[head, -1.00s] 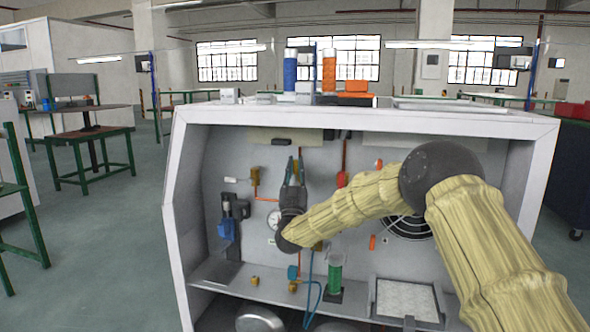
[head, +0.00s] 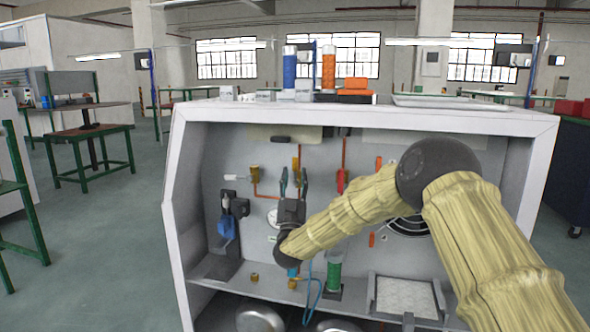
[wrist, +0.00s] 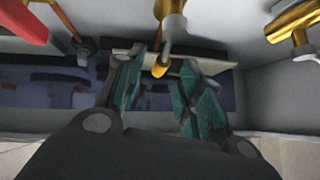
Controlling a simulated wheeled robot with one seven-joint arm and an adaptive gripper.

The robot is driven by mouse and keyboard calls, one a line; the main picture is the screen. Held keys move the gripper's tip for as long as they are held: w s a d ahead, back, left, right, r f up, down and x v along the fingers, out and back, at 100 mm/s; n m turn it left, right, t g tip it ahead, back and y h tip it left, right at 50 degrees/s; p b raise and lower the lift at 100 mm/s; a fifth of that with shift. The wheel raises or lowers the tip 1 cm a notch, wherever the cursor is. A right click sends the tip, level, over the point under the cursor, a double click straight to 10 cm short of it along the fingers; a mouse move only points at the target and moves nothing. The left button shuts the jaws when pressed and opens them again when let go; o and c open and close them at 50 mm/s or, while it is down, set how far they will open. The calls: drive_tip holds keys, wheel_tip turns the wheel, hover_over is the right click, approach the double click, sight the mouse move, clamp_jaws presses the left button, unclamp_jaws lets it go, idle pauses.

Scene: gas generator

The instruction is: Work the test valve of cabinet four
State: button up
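The open-fronted grey cabinet (head: 183,215) fills the middle of the head view; no number is legible on it. My gripper (head: 294,174) points up in front of its back panel, with its fingers apart and nothing held. A brass valve (head: 296,163) on an orange pipe is just above and between the fingertips. In the wrist view, the brass fitting (wrist: 171,10) has a grey stem and yellow tip (wrist: 160,69) that appears between the teal-padded fingers (wrist: 158,100). I see no clear contact. I cannot tell by a label which valve is the test valve.
Another brass valve (head: 255,173) is left of my gripper and a red valve (head: 341,181) is right. A gauge (head: 272,217) is partly hidden behind my gripper. A blue device (head: 227,226), a green cylinder (head: 334,276) and a tray (head: 406,297) stand lower in the cabinet.

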drive_tip(key=v, duration=0.7)
drive_tip(key=shift+s+f, duration=0.1)
drive_tip(key=shift+f, duration=0.1)
